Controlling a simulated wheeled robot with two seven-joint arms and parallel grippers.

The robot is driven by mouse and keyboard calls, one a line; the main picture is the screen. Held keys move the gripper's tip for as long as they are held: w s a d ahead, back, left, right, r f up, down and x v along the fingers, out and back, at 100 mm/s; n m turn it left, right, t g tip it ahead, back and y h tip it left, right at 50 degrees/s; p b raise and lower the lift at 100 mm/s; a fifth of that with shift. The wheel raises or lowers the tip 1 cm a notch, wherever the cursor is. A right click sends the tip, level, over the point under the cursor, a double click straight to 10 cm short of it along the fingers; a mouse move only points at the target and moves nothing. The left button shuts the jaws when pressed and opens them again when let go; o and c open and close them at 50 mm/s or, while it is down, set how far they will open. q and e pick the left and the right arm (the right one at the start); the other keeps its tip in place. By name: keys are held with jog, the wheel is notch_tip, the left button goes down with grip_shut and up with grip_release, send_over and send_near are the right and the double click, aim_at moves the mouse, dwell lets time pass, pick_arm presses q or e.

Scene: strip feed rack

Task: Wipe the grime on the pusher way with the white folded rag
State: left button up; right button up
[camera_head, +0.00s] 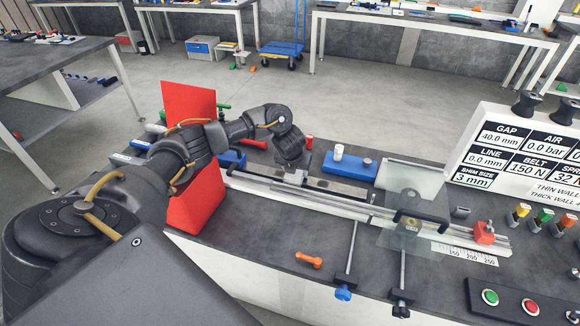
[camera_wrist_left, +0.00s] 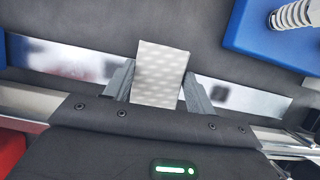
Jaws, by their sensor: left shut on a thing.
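My left gripper (camera_head: 293,168) reaches over the rail assembly on the bench. In the left wrist view its fingers (camera_wrist_left: 158,78) are shut on the white folded rag (camera_wrist_left: 162,62), which sticks out beyond them. The rag lies over the pusher way, a shiny metal strip (camera_wrist_left: 255,101) that runs out on both sides of it. Faint dark smudges show on the strip near the right finger; I cannot tell how much grime is under the rag. In the head view the pusher way (camera_head: 340,187) runs right from the gripper. My right gripper is not in view.
A red panel (camera_head: 190,105) stands beside my left arm. A blue block (camera_head: 350,166) with a white knob lies behind the way. A clear guard (camera_head: 420,215) with a black handle stands to the right, near the display panel (camera_head: 515,150). An orange part (camera_head: 309,260) lies in front.

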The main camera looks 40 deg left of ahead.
aim_at(306, 179)
pick_arm(q)
jog(key=shift+d, duration=0.15)
jog(key=shift+w+d, duration=0.25)
jog(key=shift+d, duration=0.4)
jog(key=shift+w+d+p, duration=0.2)
jog(key=shift+w+d, duration=0.05)
jog(key=shift+d, duration=0.35)
jog(key=shift+w+d+p, duration=0.15)
jog(key=shift+w+d, duration=0.05)
jog(key=shift+d, duration=0.5)
jog(key=shift+w+d+f, duration=0.1)
jog(key=shift+w+d, duration=0.15)
jog(key=shift+d, duration=0.45)
jog(key=shift+w+d, duration=0.2)
jog(key=shift+d, duration=0.55)
jog(key=shift+w+d+f, duration=0.1)
jog(key=shift+w+d, duration=0.15)
jog(key=shift+d, duration=0.45)
jog(key=shift+s+a, duration=0.3)
jog(key=shift+a, duration=0.45)
jog(key=shift+s+a, duration=0.25)
jog(key=shift+a, duration=0.5)
jog(key=shift+s+a, duration=0.3)
jog(key=shift+a, duration=0.45)
jog(key=shift+a, duration=0.1)
